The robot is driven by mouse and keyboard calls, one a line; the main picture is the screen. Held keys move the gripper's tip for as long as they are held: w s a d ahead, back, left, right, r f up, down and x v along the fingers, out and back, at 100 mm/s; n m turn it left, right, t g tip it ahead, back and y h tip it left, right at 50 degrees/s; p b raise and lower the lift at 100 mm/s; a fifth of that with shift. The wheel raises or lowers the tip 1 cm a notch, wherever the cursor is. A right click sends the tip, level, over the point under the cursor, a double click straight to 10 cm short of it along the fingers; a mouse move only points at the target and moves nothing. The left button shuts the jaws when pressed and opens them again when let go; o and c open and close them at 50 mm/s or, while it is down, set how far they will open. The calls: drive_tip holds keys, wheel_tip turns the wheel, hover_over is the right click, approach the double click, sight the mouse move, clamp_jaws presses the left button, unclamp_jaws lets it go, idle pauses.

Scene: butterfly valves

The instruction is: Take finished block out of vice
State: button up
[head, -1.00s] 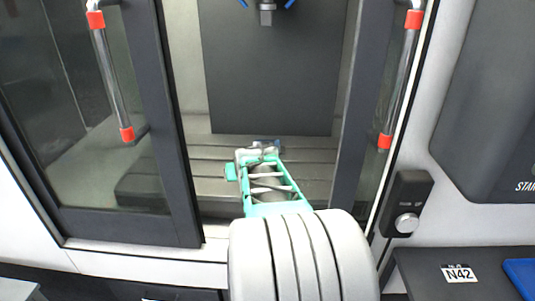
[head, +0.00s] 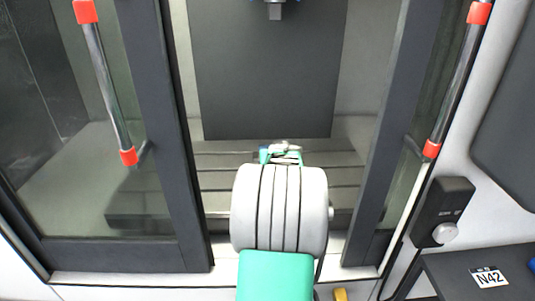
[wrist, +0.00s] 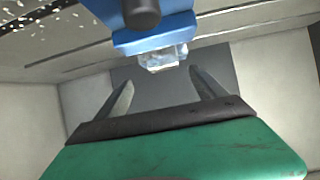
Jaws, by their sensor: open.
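A blue vice (wrist: 155,28) shows at the top of the wrist view, with a dark round part on its front. A small silvery block (wrist: 162,58) sits at the vice's lower edge in that view. My gripper (wrist: 166,88) is open and empty, its two fingers spread and pointing toward the block. The block lies beyond the fingertips, roughly in line with the gap between them, and the fingers do not appear to touch it.
The machine's grey slotted table (head: 215,175) lies inside the open doorway. The left door (head: 160,150) and right door frame (head: 385,140) flank my arm.

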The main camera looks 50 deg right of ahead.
drive_tip(key=p+x, duration=0.1)
drive_tip(key=x, duration=0.1)
drive_tip(key=p+x, duration=0.1)
drive_tip(key=x, duration=0.2)
drive_tip(key=shift+w+a, duration=0.15)
drive_tip(key=shift+w, duration=0.25)
drive_tip(key=shift+w+d+f, duration=0.25)
drive_tip(key=shift+d, duration=0.1)
drive_tip(key=shift+c, duration=0.2)
drive_tip(key=shift+s, duration=0.1)
clamp_jaws()
drive_tip(key=shift+r, duration=0.1)
